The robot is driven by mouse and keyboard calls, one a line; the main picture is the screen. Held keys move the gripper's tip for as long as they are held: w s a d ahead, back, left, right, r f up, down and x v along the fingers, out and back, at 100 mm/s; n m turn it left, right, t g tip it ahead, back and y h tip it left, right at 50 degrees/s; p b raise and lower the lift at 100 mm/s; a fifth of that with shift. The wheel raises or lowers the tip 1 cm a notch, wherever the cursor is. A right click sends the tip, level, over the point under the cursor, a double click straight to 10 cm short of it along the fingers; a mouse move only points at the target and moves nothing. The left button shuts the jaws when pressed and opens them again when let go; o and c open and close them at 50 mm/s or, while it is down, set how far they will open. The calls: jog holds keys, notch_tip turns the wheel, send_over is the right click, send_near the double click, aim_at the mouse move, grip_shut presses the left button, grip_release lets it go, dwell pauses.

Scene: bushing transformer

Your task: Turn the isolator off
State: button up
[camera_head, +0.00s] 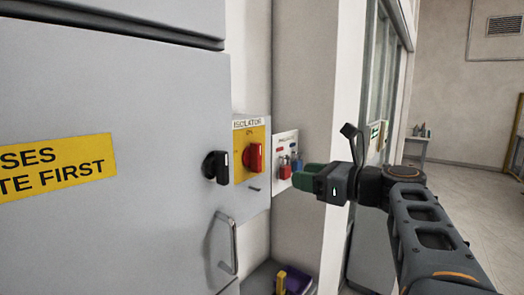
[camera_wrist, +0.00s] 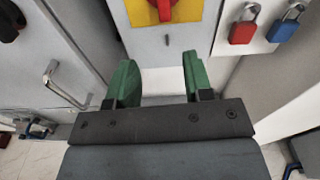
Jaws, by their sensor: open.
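The isolator (camera_head: 251,163) is a grey box with a yellow plate and a red rotary knob (camera_head: 256,157), beside the grey cabinet. In the wrist view the red knob (camera_wrist: 163,8) shows at the top edge, partly cut off, with the yellow plate around it. My gripper (camera_head: 300,178) has green fingers and stands to the right of the isolator in the head view. In the wrist view my gripper (camera_wrist: 157,75) is open and empty, with its fingers below the knob and apart from it. The knob's exact angle is hard to tell.
A padlock board (camera_head: 285,160) hangs right of the isolator, with a red padlock (camera_wrist: 243,30) and a blue padlock (camera_wrist: 286,28). The grey cabinet (camera_head: 120,90) has a black knob (camera_head: 216,167) and a handle (camera_head: 226,243). A purple item (camera_head: 297,279) lies low down.

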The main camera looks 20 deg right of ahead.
aim_at(260, 156)
jog(key=shift+m+t, duration=0.4)
jog(key=shift+m, duration=0.1)
jog(key=p+x, duration=0.1)
jog(key=x, duration=0.3)
jog(key=r+p+x, duration=0.1)
jog(key=x, duration=0.3)
jog(key=r+p+x, duration=0.1)
jog(key=x, duration=0.4)
jog(key=shift+w+d+r, duration=0.1)
jog(key=shift+w+d, duration=0.05)
jog(key=shift+c, duration=0.3)
grip_shut()
